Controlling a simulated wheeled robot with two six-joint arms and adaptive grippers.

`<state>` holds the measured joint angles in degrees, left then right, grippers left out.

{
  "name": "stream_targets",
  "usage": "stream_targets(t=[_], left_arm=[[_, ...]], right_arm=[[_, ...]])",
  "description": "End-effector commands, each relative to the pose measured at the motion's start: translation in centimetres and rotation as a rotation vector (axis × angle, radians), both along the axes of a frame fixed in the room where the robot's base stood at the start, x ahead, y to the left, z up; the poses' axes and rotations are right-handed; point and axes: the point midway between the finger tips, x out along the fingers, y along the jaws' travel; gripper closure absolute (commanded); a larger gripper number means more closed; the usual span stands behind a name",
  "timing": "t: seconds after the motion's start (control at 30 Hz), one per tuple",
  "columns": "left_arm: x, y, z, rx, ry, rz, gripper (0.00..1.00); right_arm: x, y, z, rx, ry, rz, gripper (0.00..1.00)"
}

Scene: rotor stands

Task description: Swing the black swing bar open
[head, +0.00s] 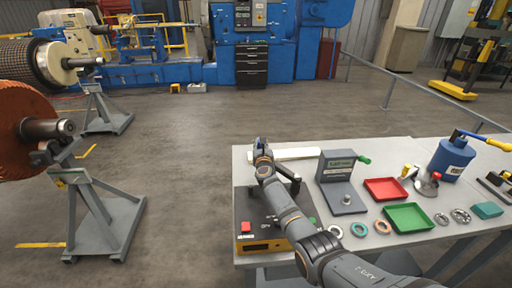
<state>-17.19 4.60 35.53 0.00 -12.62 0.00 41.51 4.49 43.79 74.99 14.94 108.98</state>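A heater-like box (262,246) with a dark top, a yellow front, a red button and a small display stands at the table's left front corner. A short black bar (288,173) shows above its top, just right of my arm. It looks like the swing bar, but my arm hides most of it, so I cannot tell its full angle. My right gripper (262,145) is at the far end of the arm, above the table's left part and beyond the visible bar piece. Its fingers are small and seen from behind; contact with the bar cannot be told. My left gripper is not in view.
The grey table (400,150) holds a grey block on a plate (341,180), a red tray (385,189), a green tray (408,217), several rings and a blue can (451,159). A rotor stand (105,225) with an orange-brown rotor stands left. Open floor lies between.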

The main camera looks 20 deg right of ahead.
Motion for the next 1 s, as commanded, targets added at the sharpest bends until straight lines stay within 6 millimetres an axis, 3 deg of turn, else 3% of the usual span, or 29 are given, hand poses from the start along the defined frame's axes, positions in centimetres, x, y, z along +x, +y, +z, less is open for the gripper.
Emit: stream_targets(t=[0.03,0.47,0.5,0.7,1.0], left_arm=[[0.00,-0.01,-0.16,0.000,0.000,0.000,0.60],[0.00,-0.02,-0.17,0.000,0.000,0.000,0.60],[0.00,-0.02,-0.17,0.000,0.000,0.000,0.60],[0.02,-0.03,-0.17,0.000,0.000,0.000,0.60],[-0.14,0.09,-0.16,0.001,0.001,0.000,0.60]], right_arm=[[-0.23,-0.55,-0.78,-0.004,0.011,-0.008,1.00],[-0.25,-0.67,-0.91,-0.004,0.014,-0.007,1.00],[-0.25,-0.68,-0.91,-0.004,0.014,-0.008,0.82],[-0.20,-0.54,-0.78,-0.002,0.011,-0.005,0.58],[-0.17,-0.32,-0.42,0.001,0.005,-0.002,0.58]])
